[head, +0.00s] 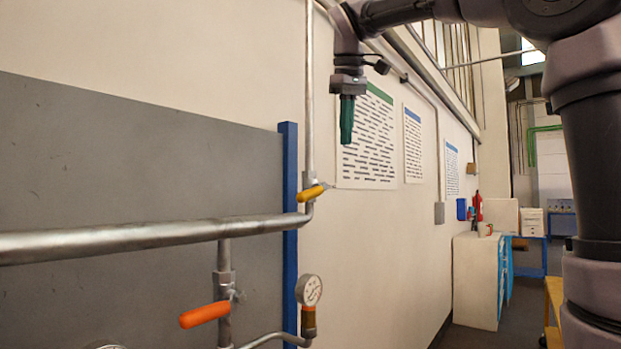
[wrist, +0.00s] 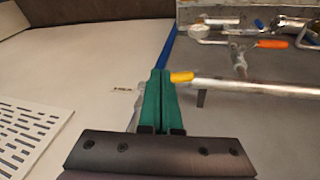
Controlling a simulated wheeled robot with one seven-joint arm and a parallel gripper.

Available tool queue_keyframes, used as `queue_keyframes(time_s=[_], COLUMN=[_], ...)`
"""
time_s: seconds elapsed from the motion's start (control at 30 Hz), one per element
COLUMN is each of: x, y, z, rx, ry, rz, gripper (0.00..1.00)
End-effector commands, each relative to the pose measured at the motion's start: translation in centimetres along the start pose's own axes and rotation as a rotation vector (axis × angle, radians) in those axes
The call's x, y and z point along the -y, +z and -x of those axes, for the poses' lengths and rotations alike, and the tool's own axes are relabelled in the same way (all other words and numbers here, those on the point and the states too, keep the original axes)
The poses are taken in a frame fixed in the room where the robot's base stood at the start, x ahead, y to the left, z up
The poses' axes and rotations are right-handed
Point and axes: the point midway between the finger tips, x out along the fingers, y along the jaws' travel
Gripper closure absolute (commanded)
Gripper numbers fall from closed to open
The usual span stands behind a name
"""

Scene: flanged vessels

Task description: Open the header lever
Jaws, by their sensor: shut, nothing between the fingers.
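A yellow lever (head: 310,193) sits on a small valve where the thin vertical pipe meets the end of the thick horizontal pipe (head: 130,238). An orange lever (head: 204,315) sits on a vertical branch below that pipe, pointing left. No label shows which one is the header lever. My gripper (head: 347,120), with green fingers, points down and is shut and empty. In the head view it is above and right of the yellow lever, apart from it. In the wrist view the yellow lever (wrist: 181,77) shows just right of the green fingertips (wrist: 158,78); the orange lever (wrist: 272,43) is farther off.
A pressure gauge (head: 309,290) stands beside the blue post (head: 289,230) at the grey panel's edge. Printed sheets (head: 368,145) hang on the wall behind my gripper. A white cabinet (head: 476,280) stands farther back. The air right of the pipes looks clear.

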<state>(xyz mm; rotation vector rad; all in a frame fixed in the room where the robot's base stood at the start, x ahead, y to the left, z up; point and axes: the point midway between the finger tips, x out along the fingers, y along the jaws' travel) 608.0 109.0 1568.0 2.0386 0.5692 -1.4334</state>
Motion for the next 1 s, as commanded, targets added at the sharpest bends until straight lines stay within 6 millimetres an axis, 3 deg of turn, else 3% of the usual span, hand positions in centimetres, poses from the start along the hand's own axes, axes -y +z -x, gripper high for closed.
queue_keyframes(time_s=[0.03, 0.2, 0.43, 0.57, 1.0], x=[1.0, 3.4, 4.3, 4.3, 4.5], y=[-2.2, -6.1, -7.2, -7.0, -6.8], z=[0.6, 2.3, 2.3, 0.5, -8.5], rx=[0.007, 0.022, 0.027, 0.028, 0.027], ry=[-0.003, -0.011, -0.015, -0.015, -0.017], rz=[0.054, 0.165, 0.2, 0.2, 0.198], gripper=[1.0, 1.0, 1.0, 1.0, 1.0])
